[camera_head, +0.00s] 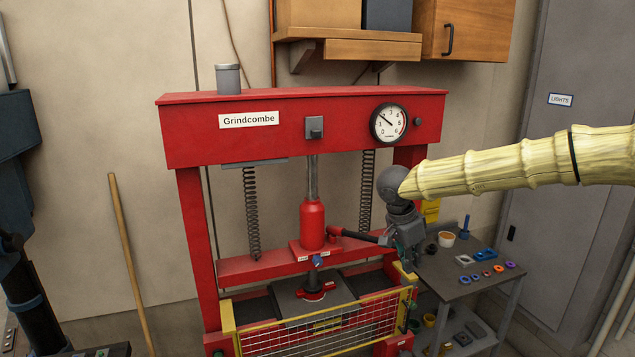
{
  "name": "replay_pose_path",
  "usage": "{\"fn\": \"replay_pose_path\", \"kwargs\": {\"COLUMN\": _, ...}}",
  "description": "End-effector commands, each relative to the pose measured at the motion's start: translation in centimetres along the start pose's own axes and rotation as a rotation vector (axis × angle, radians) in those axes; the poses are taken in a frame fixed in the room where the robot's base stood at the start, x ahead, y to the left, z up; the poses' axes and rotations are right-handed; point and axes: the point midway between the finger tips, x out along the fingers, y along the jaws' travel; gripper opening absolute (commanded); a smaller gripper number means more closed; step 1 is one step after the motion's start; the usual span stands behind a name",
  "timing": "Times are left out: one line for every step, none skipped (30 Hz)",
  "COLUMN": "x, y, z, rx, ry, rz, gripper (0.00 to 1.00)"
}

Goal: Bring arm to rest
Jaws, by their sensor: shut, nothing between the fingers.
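My gripper (408,264) hangs at the end of my pale ribbed arm, right of the middle in the head view. It points down, its fingers shut and empty. In the picture it overlaps the right post of the red press (300,115) and the end of the black pump handle (358,236). I cannot tell whether it touches the handle. The red bottle jack (312,224) stands on the press's crossbeam.
A yellow-framed mesh guard (320,329) crosses the press's lower front. A grey side table (450,283) with coloured rings and small parts stands at the right. A wooden cabinet (466,29) hangs above. A tall grey locker (565,190) stands far right. A wooden pole (131,265) leans left.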

Motion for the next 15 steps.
{"fn": "replay_pose_path", "kwargs": {"x": 1.4, "y": 0.1, "z": 0.5, "rx": -0.009, "ry": 0.021, "rz": 0.001, "gripper": 0.00}}
{"fn": "replay_pose_path", "kwargs": {"x": 2.1, "y": 0.1, "z": 0.7, "rx": -0.013, "ry": 0.035, "rz": -0.001, "gripper": 0.00}}
{"fn": "replay_pose_path", "kwargs": {"x": 3.1, "y": 0.3, "z": 1.0, "rx": -0.020, "ry": 0.052, "rz": -0.004, "gripper": 0.00}}
{"fn": "replay_pose_path", "kwargs": {"x": 4.0, "y": 0.3, "z": 1.3, "rx": -0.026, "ry": 0.068, "rz": -0.007, "gripper": 0.00}}
{"fn": "replay_pose_path", "kwargs": {"x": 4.7, "y": 0.4, "z": 1.5, "rx": -0.031, "ry": 0.082, "rz": -0.009, "gripper": 0.00}}
{"fn": "replay_pose_path", "kwargs": {"x": 6.2, "y": 0.5, "z": 2.0, "rx": -0.043, "ry": 0.104, "rz": -0.011, "gripper": 0.00}}
{"fn": "replay_pose_path", "kwargs": {"x": 7.2, "y": 0.6, "z": 2.3, "rx": -0.052, "ry": 0.120, "rz": -0.015, "gripper": 0.00}}
{"fn": "replay_pose_path", "kwargs": {"x": 8.4, "y": 0.6, "z": 2.7, "rx": -0.063, "ry": 0.139, "rz": -0.019, "gripper": 0.00}}
{"fn": "replay_pose_path", "kwargs": {"x": 10.1, "y": 0.8, "z": 3.3, "rx": -0.080, "ry": 0.166, "rz": -0.025, "gripper": 0.00}}
{"fn": "replay_pose_path", "kwargs": {"x": 11.5, "y": 1.0, "z": 3.8, "rx": -0.095, "ry": 0.185, "rz": -0.031, "gripper": 0.00}}
{"fn": "replay_pose_path", "kwargs": {"x": 13.1, "y": 1.2, "z": 4.5, "rx": -0.113, "ry": 0.207, "rz": -0.039, "gripper": 0.00}}
{"fn": "replay_pose_path", "kwargs": {"x": 15.3, "y": 1.6, "z": 5.3, "rx": -0.140, "ry": 0.235, "rz": -0.050, "gripper": 0.00}}
{"fn": "replay_pose_path", "kwargs": {"x": 16.9, "y": 2.0, "z": 6.0, "rx": -0.162, "ry": 0.256, "rz": -0.060, "gripper": 0.00}}
{"fn": "replay_pose_path", "kwargs": {"x": 18.5, "y": 2.4, "z": 6.7, "rx": -0.185, "ry": 0.275, "rz": -0.071, "gripper": 0.00}}
{"fn": "replay_pose_path", "kwargs": {"x": 20.5, "y": 2.9, "z": 7.6, "rx": -0.216, "ry": 0.295, "rz": -0.086, "gripper": 0.00}}
